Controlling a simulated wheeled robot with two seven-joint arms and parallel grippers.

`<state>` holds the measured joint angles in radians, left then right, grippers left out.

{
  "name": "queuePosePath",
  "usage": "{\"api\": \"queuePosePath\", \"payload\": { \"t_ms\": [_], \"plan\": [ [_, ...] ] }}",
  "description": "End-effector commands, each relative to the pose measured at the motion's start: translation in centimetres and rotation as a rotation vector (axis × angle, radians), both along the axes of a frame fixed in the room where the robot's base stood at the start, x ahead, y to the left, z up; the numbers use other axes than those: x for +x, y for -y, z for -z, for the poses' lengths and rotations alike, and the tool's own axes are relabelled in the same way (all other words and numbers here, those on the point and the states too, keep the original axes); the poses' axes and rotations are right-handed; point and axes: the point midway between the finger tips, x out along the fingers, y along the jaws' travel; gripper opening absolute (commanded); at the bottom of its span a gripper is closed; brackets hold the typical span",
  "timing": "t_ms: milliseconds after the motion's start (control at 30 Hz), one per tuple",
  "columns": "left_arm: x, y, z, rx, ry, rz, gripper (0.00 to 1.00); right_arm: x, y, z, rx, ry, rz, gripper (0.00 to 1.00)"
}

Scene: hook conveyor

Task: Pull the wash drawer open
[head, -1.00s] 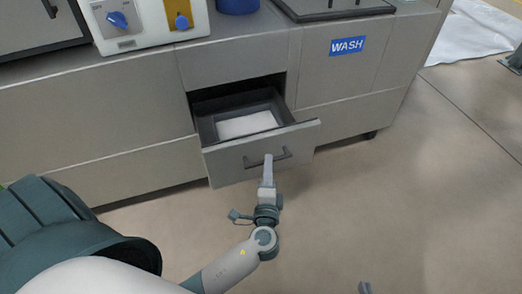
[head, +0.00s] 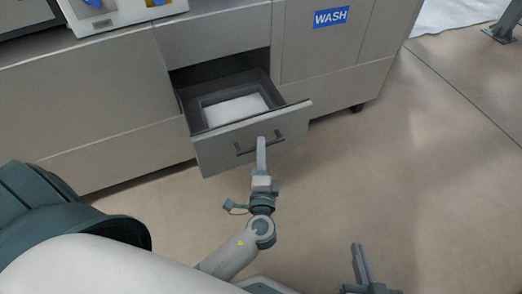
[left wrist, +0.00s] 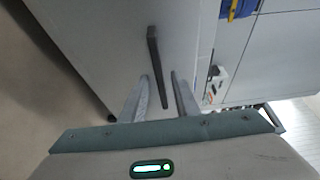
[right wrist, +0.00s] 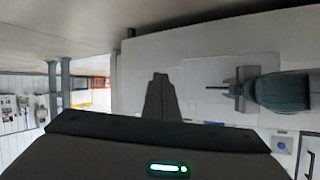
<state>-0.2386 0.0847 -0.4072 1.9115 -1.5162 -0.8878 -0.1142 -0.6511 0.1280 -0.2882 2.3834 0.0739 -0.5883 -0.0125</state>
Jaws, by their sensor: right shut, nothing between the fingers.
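A grey drawer (head: 245,143) stands pulled out of the cabinet, left of the blue WASH label (head: 331,17). It holds a dark tray (head: 203,112) with something white in it. Its front has a dark bar handle (head: 243,148), also in the left wrist view (left wrist: 154,62). My left gripper (head: 262,142) is at the handle. In the left wrist view its two fingers (left wrist: 161,92) are apart with the bar between them, and gaps show on both sides. My right gripper (head: 362,262) is shut and empty, low over the floor, away from the drawer.
The grey cabinet (head: 100,100) runs across the back, with a white unit with knobs (head: 115,12) on its top left. The floor (head: 420,180) to the right is clear. A white sheet (head: 450,14) lies at the far right, beside a dark stand (head: 500,32).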

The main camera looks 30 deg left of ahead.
Motion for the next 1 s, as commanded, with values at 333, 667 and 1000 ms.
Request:
{"api": "queuePosePath", "payload": {
  "t_ms": [333,667,1000],
  "plan": [
    [-1.1,0.5,0.1,0.000,-0.001,0.000,0.28,0.1,0.0,-0.1,0.001,0.006,0.001,0.00],
    [-5.7,2.9,0.1,-0.003,-0.003,0.000,0.28,0.4,-0.4,-0.8,0.015,0.055,0.000,0.00],
    [-11.8,6.0,0.2,-0.001,-0.004,0.001,0.28,1.0,-0.9,-2.3,0.041,0.140,0.002,0.00]
  ]
}}
